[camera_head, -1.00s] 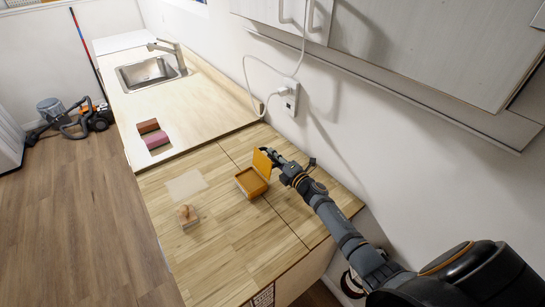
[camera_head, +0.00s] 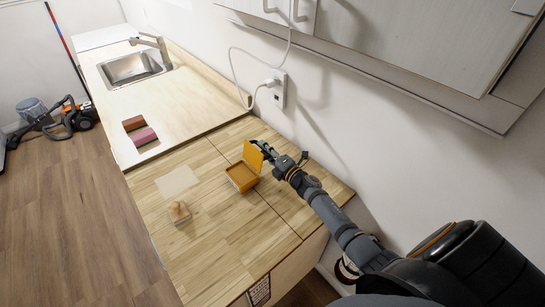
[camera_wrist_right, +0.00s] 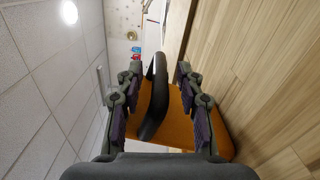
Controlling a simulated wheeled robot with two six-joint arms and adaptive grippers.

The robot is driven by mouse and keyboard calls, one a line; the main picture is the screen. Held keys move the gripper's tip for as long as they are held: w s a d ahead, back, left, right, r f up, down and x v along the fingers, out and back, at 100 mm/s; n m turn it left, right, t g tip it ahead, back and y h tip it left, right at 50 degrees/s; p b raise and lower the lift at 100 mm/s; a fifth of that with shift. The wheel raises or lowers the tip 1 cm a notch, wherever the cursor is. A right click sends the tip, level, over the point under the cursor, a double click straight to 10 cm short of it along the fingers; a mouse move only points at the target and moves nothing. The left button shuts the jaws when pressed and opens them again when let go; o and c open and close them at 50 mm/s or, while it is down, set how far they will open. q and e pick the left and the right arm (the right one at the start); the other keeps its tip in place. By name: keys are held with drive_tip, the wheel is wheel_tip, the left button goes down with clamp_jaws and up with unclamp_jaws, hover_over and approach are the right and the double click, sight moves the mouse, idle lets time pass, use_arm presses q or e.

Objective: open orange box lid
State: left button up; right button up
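The orange box (camera_head: 242,178) sits on the wooden counter, with its lid (camera_head: 253,156) raised steeply on the side toward the wall. The shallow inside of the box shows. My right gripper (camera_head: 265,150) is at the lid's wall side, close behind its upper part; contact cannot be told. In the right wrist view, the fingers of my right gripper (camera_wrist_right: 160,100) are spread apart, with an orange surface (camera_wrist_right: 178,128) of the box or lid beyond them. A dark curved shape crosses between the fingers and I cannot identify it. My left gripper is out of view.
A wooden stamp-like block (camera_head: 180,213) and a pale square sheet (camera_head: 177,182) lie left of the box. Dark red and pink blocks (camera_head: 140,130) sit near the sink (camera_head: 132,68). A wall socket with cables (camera_head: 279,90) is behind. The front of the counter is clear.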

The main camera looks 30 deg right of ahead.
drive_tip(key=v, duration=1.1)
drive_tip(key=shift+a, duration=0.1)
